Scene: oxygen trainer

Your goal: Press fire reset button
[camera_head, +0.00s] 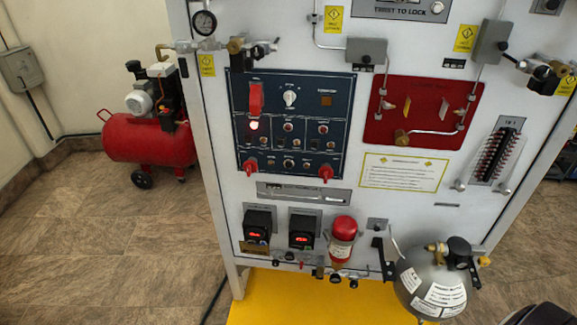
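A dark blue control panel (342,95) is mounted on the upright white trainer board (350,195). At its upper left is a red switch or cover (256,98), with a bright lit lamp (253,126) just below it. A white rotary knob (290,97) and an amber square (326,100) sit to the right. Several small buttons or lamps fill the lower rows, with a red knob (251,167) and another red knob (326,172) at the bottom. The labels are too small to read, so I cannot tell which one is the fire reset button. Neither gripper is in view.
A red plate with pipes (424,92) is right of the panel. A red bottle (342,236) and a grey tank (411,296) hang low on the board. A red compressor (150,146) stands at left. A yellow mat (290,310) lies below.

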